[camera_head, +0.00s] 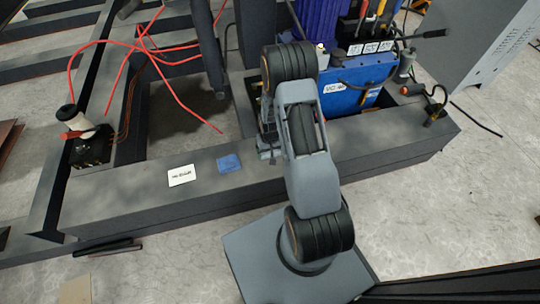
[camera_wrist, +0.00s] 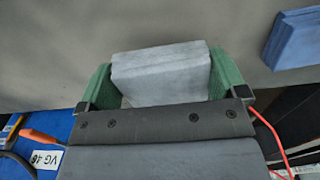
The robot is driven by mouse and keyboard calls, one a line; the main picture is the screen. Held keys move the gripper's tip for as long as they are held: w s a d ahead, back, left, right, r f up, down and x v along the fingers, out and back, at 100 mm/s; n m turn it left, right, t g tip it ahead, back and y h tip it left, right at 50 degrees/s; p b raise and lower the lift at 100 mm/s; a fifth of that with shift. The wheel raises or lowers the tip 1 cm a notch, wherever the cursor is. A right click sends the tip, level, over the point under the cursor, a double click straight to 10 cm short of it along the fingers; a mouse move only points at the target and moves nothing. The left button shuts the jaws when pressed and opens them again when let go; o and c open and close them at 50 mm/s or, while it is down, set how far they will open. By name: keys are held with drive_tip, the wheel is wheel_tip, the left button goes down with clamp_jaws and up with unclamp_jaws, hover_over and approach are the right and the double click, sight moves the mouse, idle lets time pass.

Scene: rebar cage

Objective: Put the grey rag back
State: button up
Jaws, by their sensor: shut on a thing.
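The grey rag (camera_wrist: 162,75) is a pale grey folded block in the wrist view. My gripper (camera_wrist: 160,82) has green fingers, one on each side of the rag, and is shut on it. A dark grey beam surface (camera_wrist: 60,50) lies behind the rag in that view; I cannot tell whether the rag touches it. In the head view my arm hides the rag and most of my gripper. A blue folded rag (camera_head: 229,163) lies on the beam, left of my arm, and also shows at the upper right of the wrist view (camera_wrist: 293,38).
A white label card (camera_head: 181,175) lies on the beam left of the blue rag. A blue tool box (camera_head: 352,97) with tools stands right of my arm. Red cables (camera_head: 165,80) loop at the upper left.

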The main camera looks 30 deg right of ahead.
drive_tip(key=shift+w+f+b, duration=0.15)
drive_tip(key=shift+f+b, duration=0.3)
drive_tip(key=shift+f, duration=0.5)
drive_tip(key=shift+w+f+b, duration=0.1)
drive_tip(key=shift+f+b, duration=0.35)
drive_tip(key=shift+f, duration=0.45)
drive_tip(key=shift+f, duration=0.15)
drive_tip(key=o, duration=0.5)
